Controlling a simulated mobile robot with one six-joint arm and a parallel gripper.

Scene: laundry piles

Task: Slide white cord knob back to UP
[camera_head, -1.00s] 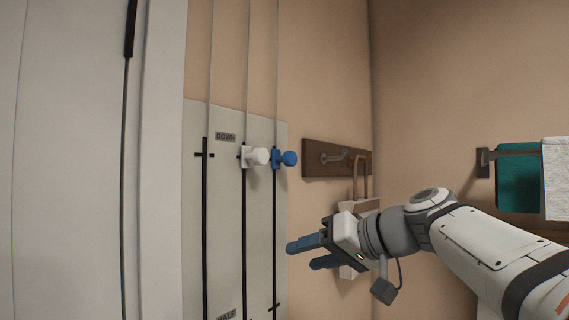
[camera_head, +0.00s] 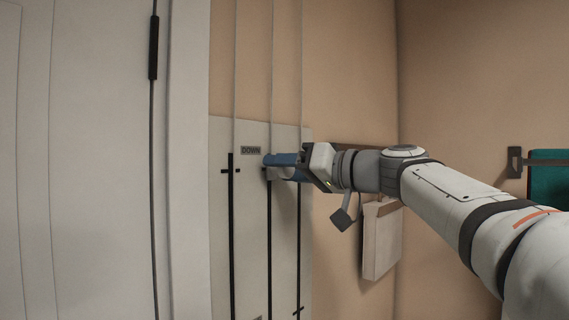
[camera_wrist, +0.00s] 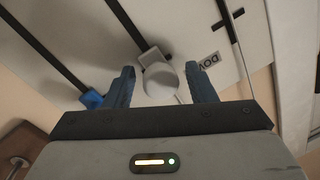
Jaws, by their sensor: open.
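The white cord knob (camera_wrist: 160,80) shows in the wrist view between the two blue fingers of my gripper (camera_wrist: 164,84), with a small space on each side. In the head view my gripper (camera_head: 270,167) reaches left to the panel (camera_head: 252,235), at the top of the white knob's slot, and mostly hides the knob. The jaws are open around the knob. The DOWN label (camera_head: 251,150) is just above and left of the fingers. The blue knob (camera_wrist: 91,98) is left of the gripper in the wrist view and hidden in the head view.
Several black vertical slots (camera_head: 231,230) run down the panel, with cords above them. A wooden hook rail (camera_wrist: 22,150) is on the wall near the gripper. A pale bag (camera_head: 381,240) hangs below my arm. A teal towel (camera_head: 548,180) hangs at the far right.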

